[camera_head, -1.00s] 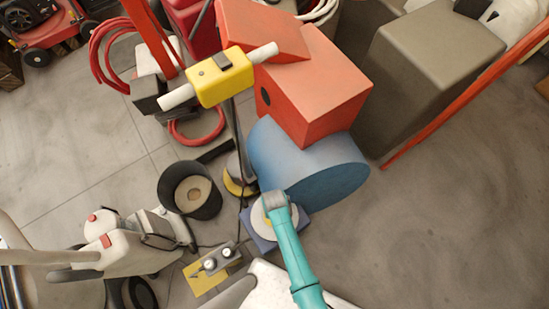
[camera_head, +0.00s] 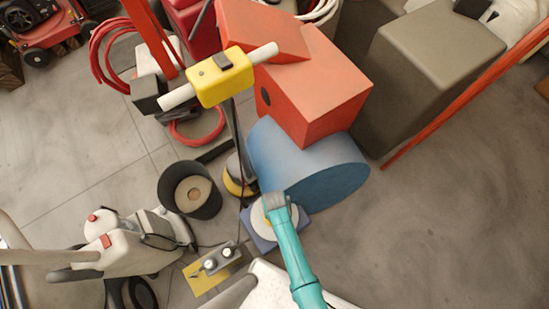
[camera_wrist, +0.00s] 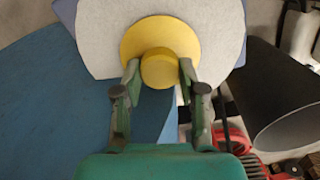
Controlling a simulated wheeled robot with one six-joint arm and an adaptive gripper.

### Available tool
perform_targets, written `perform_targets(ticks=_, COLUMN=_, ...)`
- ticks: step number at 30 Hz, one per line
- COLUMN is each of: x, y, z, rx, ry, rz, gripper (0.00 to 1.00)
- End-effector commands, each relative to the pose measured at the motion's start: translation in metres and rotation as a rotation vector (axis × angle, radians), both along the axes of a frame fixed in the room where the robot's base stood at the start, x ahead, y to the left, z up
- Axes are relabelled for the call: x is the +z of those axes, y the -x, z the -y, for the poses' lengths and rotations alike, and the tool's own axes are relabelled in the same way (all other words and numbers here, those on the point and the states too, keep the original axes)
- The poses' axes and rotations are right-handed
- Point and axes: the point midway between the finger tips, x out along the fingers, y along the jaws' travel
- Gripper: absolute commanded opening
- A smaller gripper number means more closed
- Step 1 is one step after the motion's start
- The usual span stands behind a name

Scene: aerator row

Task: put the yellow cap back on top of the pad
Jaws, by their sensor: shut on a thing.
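The yellow cap (camera_wrist: 168,67) has a wide round flange and a raised knob, and it sits over the middle of the white round pad (camera_wrist: 105,45) in the wrist view. My gripper (camera_wrist: 160,76) is shut on the knob, one finger on each side. Whether the flange rests on the pad or hovers just above it, I cannot tell. In the head view, the pad (camera_head: 266,235) lies on a blue-violet base (camera_head: 248,222), and my gripper (camera_head: 275,202) is above it, hiding most of the cap.
A blue drum (camera_head: 320,175) stands right beside the pad, with orange boxes (camera_head: 320,90) behind it. Open floor (camera_head: 440,220) lies to the right.

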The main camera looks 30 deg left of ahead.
Motion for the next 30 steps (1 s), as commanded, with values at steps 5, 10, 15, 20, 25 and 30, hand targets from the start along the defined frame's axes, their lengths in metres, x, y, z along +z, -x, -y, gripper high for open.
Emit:
perform_targets(ticks=5, x=-0.003, y=0.0, z=0.0, rx=0.0, ry=0.001, rz=-0.001, gripper=0.07)
perform_targets(ticks=10, x=-0.003, y=0.0, z=0.0, rx=0.0, ry=0.0, rz=0.0, gripper=0.51)
perform_targets(ticks=15, x=-0.003, y=0.0, z=0.0, rx=0.0, ry=0.0, rz=0.0, gripper=0.51)
perform_targets(ticks=20, x=0.004, y=0.0, z=-0.001, rx=0.0, ry=-0.001, rz=0.002, gripper=0.51)
perform_targets(ticks=25, x=0.016, y=0.0, z=0.0, rx=0.0, ry=-0.001, rz=0.001, gripper=0.51)
perform_targets(ticks=30, x=0.028, y=0.0, z=0.0, rx=0.0, ry=-0.001, rz=0.002, gripper=0.51)
